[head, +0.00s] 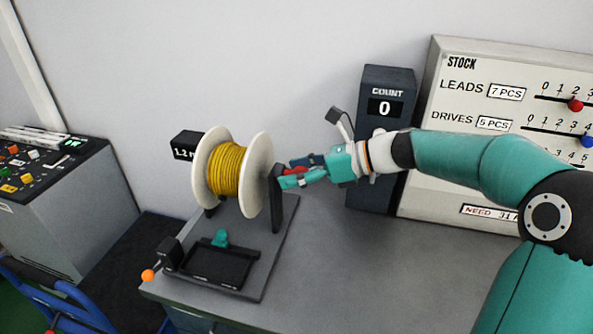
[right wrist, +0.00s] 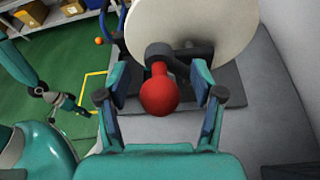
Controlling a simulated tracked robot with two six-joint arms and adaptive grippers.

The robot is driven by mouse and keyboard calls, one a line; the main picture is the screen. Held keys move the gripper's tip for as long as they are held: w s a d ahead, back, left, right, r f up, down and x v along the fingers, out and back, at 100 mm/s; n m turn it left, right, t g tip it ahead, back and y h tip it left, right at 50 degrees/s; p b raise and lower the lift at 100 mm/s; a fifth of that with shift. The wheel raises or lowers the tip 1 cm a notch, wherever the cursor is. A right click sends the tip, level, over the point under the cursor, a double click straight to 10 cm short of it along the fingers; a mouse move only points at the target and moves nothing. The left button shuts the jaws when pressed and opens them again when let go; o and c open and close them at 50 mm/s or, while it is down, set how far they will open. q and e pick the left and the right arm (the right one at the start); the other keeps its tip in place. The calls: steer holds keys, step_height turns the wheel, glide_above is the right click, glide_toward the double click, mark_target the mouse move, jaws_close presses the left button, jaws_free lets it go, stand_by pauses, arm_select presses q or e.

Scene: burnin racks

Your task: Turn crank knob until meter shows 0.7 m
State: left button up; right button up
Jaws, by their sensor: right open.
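The yellow cable reel (head: 228,168) has pale flanges and stands on a dark stand (head: 277,200) on the grey bench. The small black meter (head: 185,147) to its left reads 1.2 m, its end partly hidden by the flange. The red crank knob (right wrist: 158,95) sits on a dark crank arm (right wrist: 168,57) beside the flange. My right gripper (head: 298,171) is open, with its fingers on either side of the knob; a gap shows at each side in the right wrist view. What seems to be my left gripper (right wrist: 78,107) shows small at the left there, its jaws unclear.
A black tray (head: 218,265) and an orange-tipped lever (head: 149,275) lie in front of the reel. A COUNT display (head: 386,108) reading 0 and a STOCK board (head: 480,75) stand behind my right arm. The bench is bare at the front right.

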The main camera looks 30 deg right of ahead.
steer(key=c, duration=1.2)
steer(key=shift+s+a+f+b, duration=0.3)
steer(key=shift+a+f+b, duration=0.05)
steer(key=shift+f+b, duration=0.2)
steer(key=shift+s+a+f+b, duration=0.3)
steer(key=shift+a+f+b, duration=0.05)
steer(key=shift+f+b, duration=0.2)
steer(key=shift+f, duration=0.1)
steer(key=shift+s+a+f+b, duration=0.2)
steer(key=shift+f+b, duration=0.35)
steer(key=shift+f, duration=0.1)
steer(key=shift+s+a+f+b, duration=0.15)
steer(key=shift+s+f+b, duration=0.05)
steer(key=shift+f+b, duration=0.35)
steer(key=shift+f, duration=0.1)
